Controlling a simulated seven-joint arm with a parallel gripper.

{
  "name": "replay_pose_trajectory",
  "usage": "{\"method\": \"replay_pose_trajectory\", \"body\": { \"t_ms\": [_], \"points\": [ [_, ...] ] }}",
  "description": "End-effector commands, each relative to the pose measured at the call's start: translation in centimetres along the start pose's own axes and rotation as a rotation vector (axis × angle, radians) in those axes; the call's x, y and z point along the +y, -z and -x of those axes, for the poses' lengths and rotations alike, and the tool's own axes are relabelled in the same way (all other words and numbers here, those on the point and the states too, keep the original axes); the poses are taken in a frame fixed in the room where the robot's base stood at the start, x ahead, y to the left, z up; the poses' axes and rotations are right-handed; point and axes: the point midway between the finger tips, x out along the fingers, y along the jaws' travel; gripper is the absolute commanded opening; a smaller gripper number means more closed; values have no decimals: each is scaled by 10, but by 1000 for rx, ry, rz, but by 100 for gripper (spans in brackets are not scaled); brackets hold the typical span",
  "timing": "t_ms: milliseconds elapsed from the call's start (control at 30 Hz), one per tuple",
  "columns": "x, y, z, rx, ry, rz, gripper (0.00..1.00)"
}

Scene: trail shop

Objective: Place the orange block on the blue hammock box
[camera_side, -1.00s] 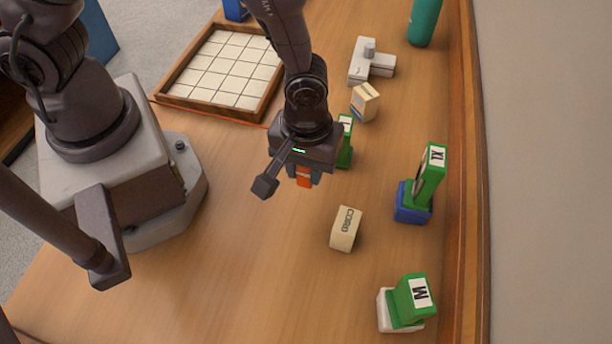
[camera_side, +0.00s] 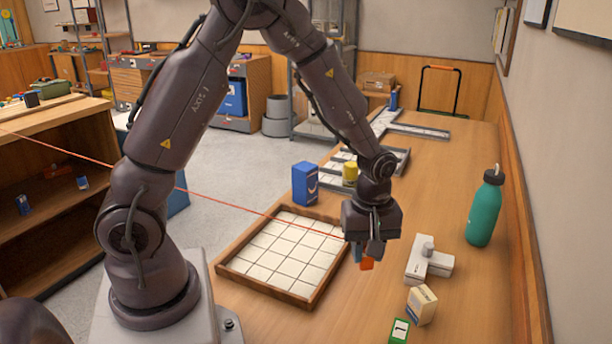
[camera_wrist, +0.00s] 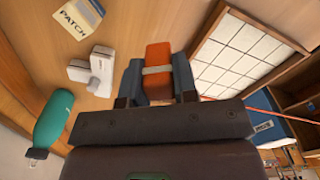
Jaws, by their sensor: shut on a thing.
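My gripper (camera_side: 368,252) is shut on an orange block (camera_side: 367,263) and holds it above the table, beside the right edge of the tiled tray. The wrist view shows the orange block (camera_wrist: 158,58), with a pale band around it, between the two fingers (camera_wrist: 158,85). A blue box (camera_side: 305,184) with a white mark stands upright behind the tray, left of and beyond my gripper; I cannot read whether it says hammock. Nothing rests on its top.
A wooden tray (camera_side: 226,268) with pale tiles lies left of my gripper. A yellow cylinder (camera_side: 350,172) stands behind my gripper.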

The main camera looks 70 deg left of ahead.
Motion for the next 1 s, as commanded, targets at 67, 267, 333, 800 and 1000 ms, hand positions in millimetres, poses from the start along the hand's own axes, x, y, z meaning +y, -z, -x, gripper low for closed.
{"method": "replay_pose_trajectory", "body": {
  "t_ms": [67,267,333,800,1000],
  "points": [
    [-1,47,9,2,-3,134,4],
    [-25,151,35,3,-2,431,4],
    [-41,185,45,3,-3,533,4],
    [-141,313,123,3,-3,1003,4],
    [-138,312,129,0,2,1037,4]
  ]
}}
